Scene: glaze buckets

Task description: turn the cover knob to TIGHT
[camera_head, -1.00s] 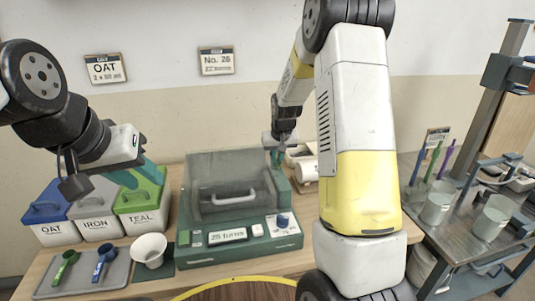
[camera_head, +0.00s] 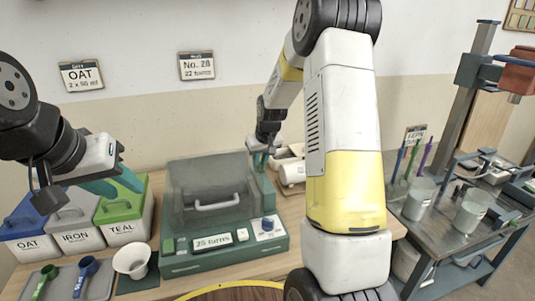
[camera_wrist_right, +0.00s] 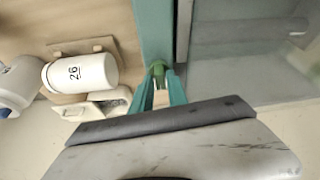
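The green machine (camera_head: 225,262) stands on the bench with a clear, closed cover (camera_head: 210,190) with a handle. Its front has a "25 turns" display and a blue dial (camera_head: 267,224) on a white panel. My right gripper (camera_head: 261,162) is at the machine's back right post. In the right wrist view its teal fingers (camera_wrist_right: 159,80) flank a small green knob (camera_wrist_right: 158,67) at the post and seem shut on it. TIGHT markings are not readable. My left gripper (camera_head: 118,183) is open and empty above the lidded bins.
Bins marked OAT (camera_head: 28,243), IRON (camera_head: 80,238) and TEAL (camera_head: 125,230) stand left. A white cup (camera_head: 132,261) and a tray (camera_head: 98,288) with scoops are in front. A white bottle marked 26 (camera_wrist_right: 82,73) lies beside the post. A metal cart (camera_head: 440,240) stands right.

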